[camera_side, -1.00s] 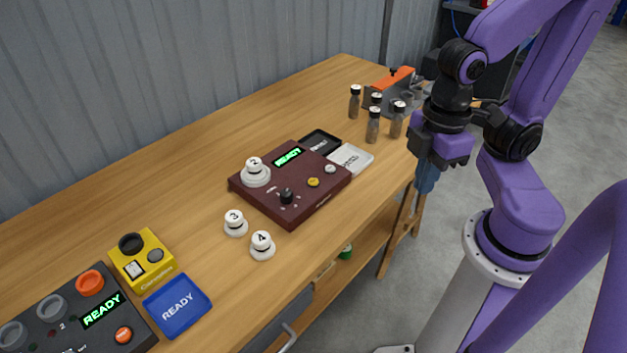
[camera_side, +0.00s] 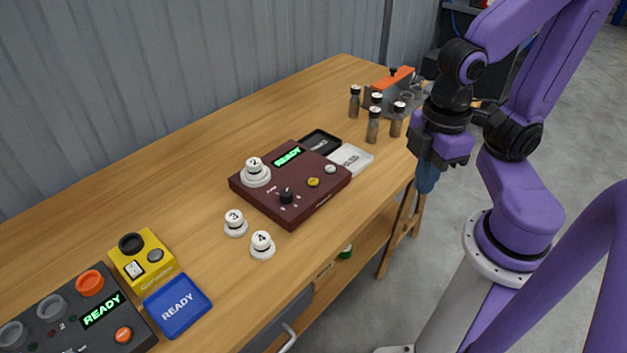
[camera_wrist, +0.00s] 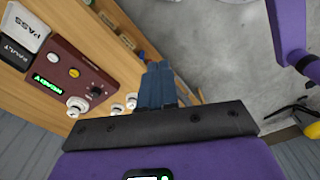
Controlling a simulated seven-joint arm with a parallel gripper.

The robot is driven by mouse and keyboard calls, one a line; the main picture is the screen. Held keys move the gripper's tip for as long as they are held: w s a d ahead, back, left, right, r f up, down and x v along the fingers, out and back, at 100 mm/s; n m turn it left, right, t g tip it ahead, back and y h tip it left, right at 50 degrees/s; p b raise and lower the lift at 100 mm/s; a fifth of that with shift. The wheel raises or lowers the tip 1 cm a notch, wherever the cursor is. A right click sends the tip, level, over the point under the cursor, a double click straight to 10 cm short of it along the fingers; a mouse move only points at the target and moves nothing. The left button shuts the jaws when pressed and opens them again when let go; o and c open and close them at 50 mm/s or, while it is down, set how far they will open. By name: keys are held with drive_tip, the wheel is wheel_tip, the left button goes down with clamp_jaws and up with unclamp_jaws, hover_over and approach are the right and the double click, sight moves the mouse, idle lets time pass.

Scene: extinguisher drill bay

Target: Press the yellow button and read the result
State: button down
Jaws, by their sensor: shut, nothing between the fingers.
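The yellow button (camera_side: 313,182) is on the top of a dark red box (camera_side: 300,212), near its right side. It also shows in the wrist view (camera_wrist: 74,73). The box's display (camera_side: 289,156) glows green and reads READY. A white button (camera_side: 330,169), a black knob (camera_side: 287,195) and a white piece marked 2 (camera_side: 255,172) are also on the box. My gripper (camera_side: 427,180) points down beyond the bench's right edge, well apart from the box. In the wrist view its blue fingers (camera_wrist: 160,85) are together, with nothing between them.
White pieces marked 3 (camera_side: 235,223) and 4 (camera_side: 262,245) stand in front of the box. A black tray (camera_side: 320,141) and a white tray marked PASS (camera_wrist: 32,27) lie behind it. Several small bottles (camera_side: 373,125) stand near my gripper. A yellow box (camera_side: 142,259) and blue READY card (camera_side: 178,305) are left.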

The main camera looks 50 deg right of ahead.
idle(0.5)
drive_tip(key=w+a+f+t+y, duration=0.1)
drive_tip(key=w+a+f+y, duration=0.15)
drive_tip(key=w, duration=0.35)
drive_tip(key=m+t+h, duration=0.1)
drive_tip(key=t, duration=0.7)
hover_over(316, 182)
wheel_tip(316, 182, down, 7)
drive_tip(key=shift+r, duration=0.15)
drive_tip(key=shift+f, duration=4.4)
drive_tip(key=shift+f, duration=0.1)
